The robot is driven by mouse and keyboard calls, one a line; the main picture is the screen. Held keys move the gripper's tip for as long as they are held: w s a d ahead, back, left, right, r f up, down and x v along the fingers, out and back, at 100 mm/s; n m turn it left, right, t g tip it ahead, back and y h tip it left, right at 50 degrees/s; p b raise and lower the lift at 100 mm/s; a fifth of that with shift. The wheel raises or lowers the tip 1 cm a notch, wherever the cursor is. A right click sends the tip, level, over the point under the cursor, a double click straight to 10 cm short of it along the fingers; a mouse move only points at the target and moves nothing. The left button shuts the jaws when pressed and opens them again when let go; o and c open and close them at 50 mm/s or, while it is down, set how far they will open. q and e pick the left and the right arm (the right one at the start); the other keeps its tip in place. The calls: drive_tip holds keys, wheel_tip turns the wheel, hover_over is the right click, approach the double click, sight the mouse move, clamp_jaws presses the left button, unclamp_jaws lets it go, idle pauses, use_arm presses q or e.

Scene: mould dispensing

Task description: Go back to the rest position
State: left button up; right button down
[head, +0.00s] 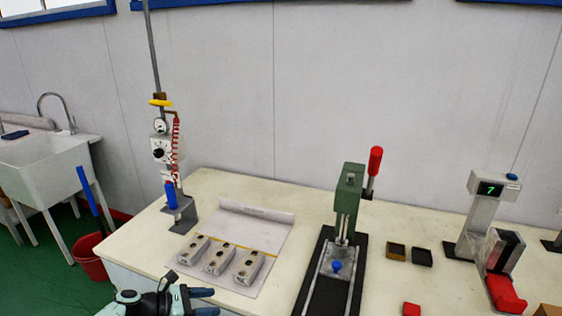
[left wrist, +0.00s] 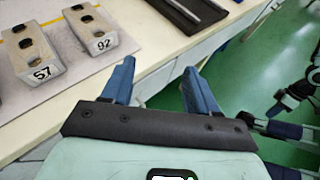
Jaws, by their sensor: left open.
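My left gripper (head: 213,301) comes in at the bottom edge of the head view, in front of the bench's front edge. It is open and empty. In the left wrist view its two blue fingers (left wrist: 159,70) stand apart with nothing between them, over the bench edge and floor. The three grey moulds (head: 219,259) stand in a row on a pale sheet, beyond the gripper and apart from it. Two of them, marked 57 (left wrist: 38,55) and 92 (left wrist: 93,32), show at the upper left of the wrist view.
The cream bench (head: 420,292) carries a dispenser stand (head: 182,213) at left, a green press (head: 348,190) with a red handle, and a device (head: 483,215) reading 7. A sink (head: 55,160) and red bucket (head: 92,262) stand left. Green floor (left wrist: 235,75) is open before the bench.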

use_arm(q)
drive_tip(key=s+d+f+m+g+y+p, duration=0.15)
drive_tip(key=s+d+f+m, duration=0.25)
drive_tip(key=s+f, duration=0.6)
drive_tip(key=s+d+f+m+g+y, duration=0.35)
drive_tip(key=s+f, duration=0.35)
drive_tip(key=f, duration=0.7)
drive_tip(key=s+d+f+m+g+y+p, duration=0.1)
drive_tip(key=s+f+m+y, duration=0.2)
drive_tip(key=s+m, duration=0.8)
drive_tip(key=s, duration=1.2)
drive_tip(key=shift+s+f+g+p, duration=0.15)
drive_tip(key=shift+f+g+p, duration=0.15)
drive_tip(key=shift+g+p, duration=0.1)
use_arm(e)
drive_tip(key=r, duration=0.1)
drive_tip(key=w+r, duration=0.2)
drive_tip(key=shift+d+r, duration=0.25)
drive_tip(key=shift+r, duration=0.15)
use_arm(q)
drive_tip(key=shift+d, duration=0.1)
